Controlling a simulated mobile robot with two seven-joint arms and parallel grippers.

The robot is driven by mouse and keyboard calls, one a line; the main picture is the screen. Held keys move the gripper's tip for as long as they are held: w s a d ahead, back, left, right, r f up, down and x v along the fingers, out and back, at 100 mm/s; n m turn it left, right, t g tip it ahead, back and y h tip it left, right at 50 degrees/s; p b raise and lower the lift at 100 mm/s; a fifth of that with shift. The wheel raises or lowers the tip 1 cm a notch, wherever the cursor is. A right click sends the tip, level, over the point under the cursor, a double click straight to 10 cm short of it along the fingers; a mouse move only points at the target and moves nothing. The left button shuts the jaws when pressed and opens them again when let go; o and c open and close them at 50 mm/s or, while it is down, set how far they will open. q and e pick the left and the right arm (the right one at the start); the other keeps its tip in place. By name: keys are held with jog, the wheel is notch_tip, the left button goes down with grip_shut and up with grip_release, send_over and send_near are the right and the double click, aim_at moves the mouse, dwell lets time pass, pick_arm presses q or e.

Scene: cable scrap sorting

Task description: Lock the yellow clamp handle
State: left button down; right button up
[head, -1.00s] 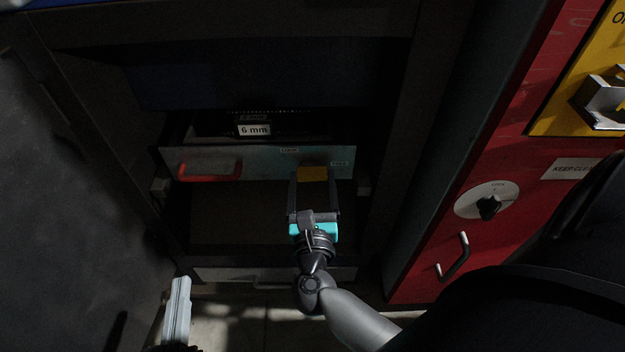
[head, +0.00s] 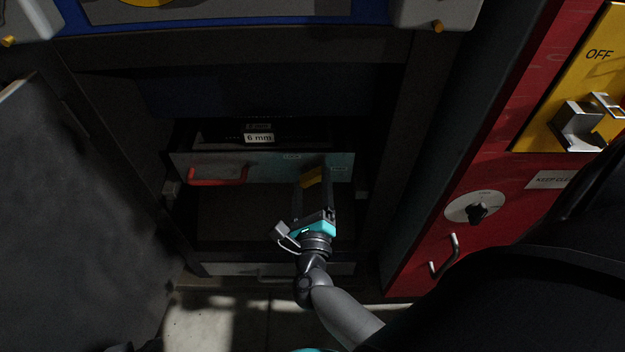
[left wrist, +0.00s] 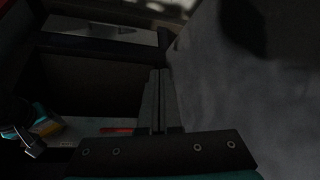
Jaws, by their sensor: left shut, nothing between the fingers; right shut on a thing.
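My left gripper (left wrist: 160,100) is shut and empty in the left wrist view, fingers together. In the head view its fingers are out of frame at the bottom left. "LOCK" lettering is too small to read surely.
A grey door panel (head: 70,200) stands open at left. A red cabinet (head: 420,255) with a black knob (head: 477,213) and metal handle (head: 446,258) is at right.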

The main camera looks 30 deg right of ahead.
jog(key=shift+w+r+n+p, duration=0.1)
jog(key=shift+r+n+p, duration=0.1)
jog(key=shift+n+p, duration=0.4)
jog(key=n+p, duration=0.1)
jog(key=n, duration=0.1)
jog(key=n+p, duration=0.1)
jog(key=n, duration=0.1)
jog(key=n+p, duration=0.1)
jog(key=n, duration=0.1)
jog(key=shift+w+a, duration=0.15)
jog(key=shift+a, duration=0.1)
pick_arm(q)
notch_tip(320, 180, down, 10)
jog(key=s+a+g+p, duration=0.1)
jog(key=s+g, duration=0.1)
jog(key=g, duration=0.1)
jog(key=shift+s+a+r+y, duration=0.15)
jog(key=shift+s+a+y, duration=0.15)
jog(key=shift+s, duration=0.1)
pick_arm(e)
jog(key=shift+w+a+n, duration=0.1)
jog(key=shift+n, duration=1.5)
jog(key=o, duration=1.2)
jog(key=shift+f, duration=0.1)
jog(key=shift+o, duration=0.2)
